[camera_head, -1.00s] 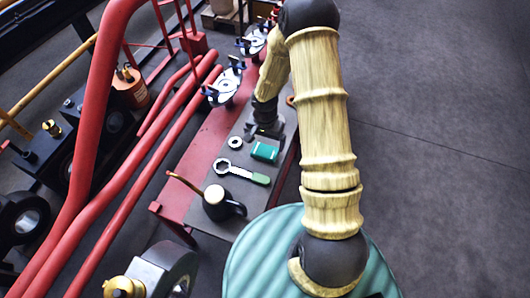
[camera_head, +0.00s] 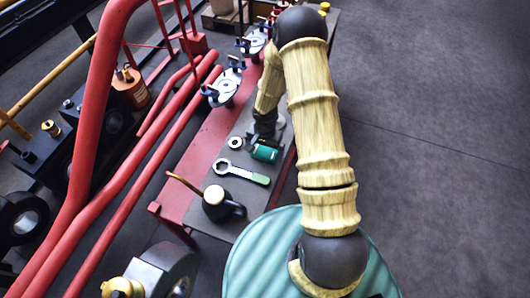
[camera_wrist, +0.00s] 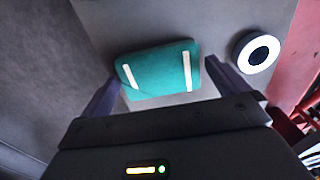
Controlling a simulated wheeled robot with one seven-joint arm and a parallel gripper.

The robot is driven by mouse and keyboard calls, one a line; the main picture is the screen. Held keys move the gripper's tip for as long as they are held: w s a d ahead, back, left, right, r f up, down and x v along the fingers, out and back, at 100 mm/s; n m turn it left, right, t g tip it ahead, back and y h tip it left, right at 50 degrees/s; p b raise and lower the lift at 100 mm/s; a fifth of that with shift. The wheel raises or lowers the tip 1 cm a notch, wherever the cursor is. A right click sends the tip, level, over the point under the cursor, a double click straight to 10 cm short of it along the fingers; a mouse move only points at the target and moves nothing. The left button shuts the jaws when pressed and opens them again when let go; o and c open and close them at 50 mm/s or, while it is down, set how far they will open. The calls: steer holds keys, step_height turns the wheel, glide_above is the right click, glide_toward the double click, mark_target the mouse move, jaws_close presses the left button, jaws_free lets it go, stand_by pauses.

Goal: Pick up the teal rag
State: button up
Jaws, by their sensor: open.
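The teal rag (camera_head: 264,153) is a small folded block lying on the grey top of the bench, and my gripper partly covers its far edge in the head view. In the wrist view the teal rag (camera_wrist: 160,68) shows two pale stripes and lies between and just beyond my fingers. My gripper (camera_wrist: 168,88) is open and empty, with one finger near each end of the rag. In the head view my gripper (camera_head: 262,140) is over the rag's far side. I cannot tell whether a finger touches it.
A white and black ring (camera_wrist: 256,52) lies beside the right finger; it also shows in the head view (camera_head: 235,143). Red pipes run along the left.

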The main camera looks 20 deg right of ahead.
mark_target(265, 151)
steer(key=shift+c, duration=0.2)
steer(key=c, duration=0.8)
step_height(265, 151, up, 10)
steer(key=shift+p, duration=0.7)
